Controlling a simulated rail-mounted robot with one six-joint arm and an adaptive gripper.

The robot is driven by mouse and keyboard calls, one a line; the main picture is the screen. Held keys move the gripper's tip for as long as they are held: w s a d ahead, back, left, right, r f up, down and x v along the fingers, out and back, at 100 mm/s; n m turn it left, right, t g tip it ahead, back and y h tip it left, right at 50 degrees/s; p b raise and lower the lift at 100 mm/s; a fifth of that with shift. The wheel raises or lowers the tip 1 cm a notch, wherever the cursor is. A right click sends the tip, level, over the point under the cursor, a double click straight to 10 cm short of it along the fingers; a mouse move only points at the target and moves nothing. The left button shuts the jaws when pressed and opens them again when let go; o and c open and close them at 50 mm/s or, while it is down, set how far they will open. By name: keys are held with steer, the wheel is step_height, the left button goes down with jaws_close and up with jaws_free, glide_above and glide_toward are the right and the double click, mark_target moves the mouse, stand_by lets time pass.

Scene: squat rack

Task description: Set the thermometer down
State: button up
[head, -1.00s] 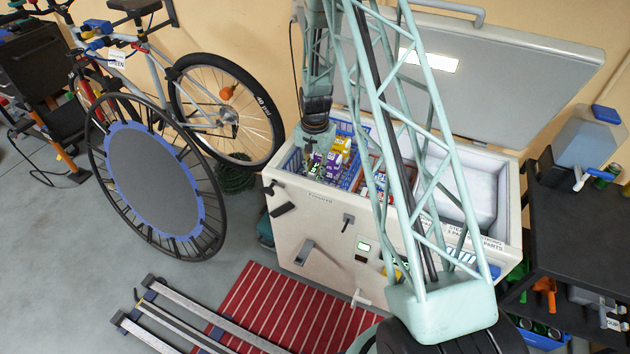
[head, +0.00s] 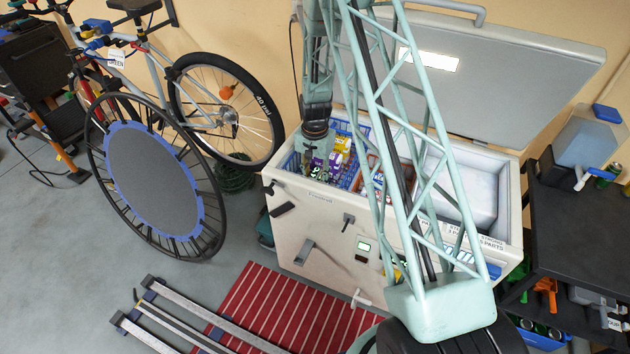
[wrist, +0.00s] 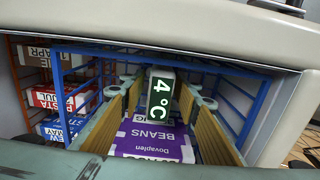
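The thermometer (wrist: 160,95) is a small white block with a dark face reading 4°C in the wrist view. My gripper (wrist: 162,88) has its two tan-padded fingers on either side of it and appears shut on it. Below the thermometer lies a purple and white package labelled BEANS (wrist: 150,138); I cannot tell whether they touch. This is inside a blue wire basket (wrist: 72,52). In the head view my gripper (head: 317,160) reaches down into the left part of the open chest freezer (head: 322,215). The thermometer cannot be made out there.
Labelled packages (wrist: 62,97) stand left of my gripper in the wrist view. The freezer's lid (head: 500,85) is raised behind. Its right compartment (head: 450,190) looks empty. A bicycle (head: 205,100) stands left and a dark shelf (head: 585,215) right. A striped mat (head: 290,310) lies in front.

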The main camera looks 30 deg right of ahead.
steer(key=shift+r, duration=0.2)
stand_by(0.3)
steer(key=shift+r+p, duration=0.7)
steer(key=shift+r, duration=5.3)
